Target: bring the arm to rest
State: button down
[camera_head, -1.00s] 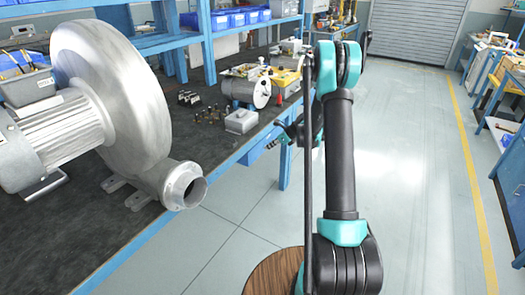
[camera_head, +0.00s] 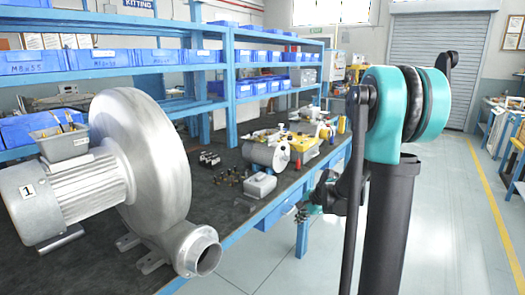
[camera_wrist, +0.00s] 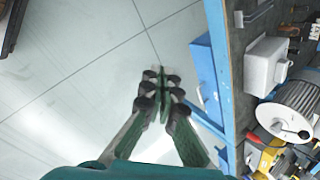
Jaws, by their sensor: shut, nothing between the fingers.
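My arm stands upright at the right of the head view, its dark links and teal joint in front of the floor. My gripper (camera_wrist: 162,98) shows in the wrist view with its fingers together and nothing between them. It hangs over bare floor, just beside the bench's blue edge. In the head view my gripper (camera_head: 303,222) is small and partly hidden behind my arm, next to the front edge of the bench.
A large silver blower (camera_head: 150,165) stands on the dark bench top (camera_head: 215,208). A grey box (camera_head: 260,186) and a motor (camera_head: 266,155) sit farther along. Blue bins (camera_head: 100,58) fill the shelves behind. Open floor (camera_head: 460,215) lies to the right.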

jog(key=s+d+f+n+h, duration=0.1)
jog(key=s+d+n+h, duration=0.1)
jog(key=s+n, duration=0.5)
jog(key=s+d+f+n+h, duration=0.1)
jog(key=s+n, duration=0.6)
jog(key=s, duration=1.1)
jog(key=shift+s+d+h, duration=0.3)
jog(key=shift+d+h, duration=0.3)
jog(key=shift+d, duration=0.2)
jog(key=c, duration=2.3)
grip_release()
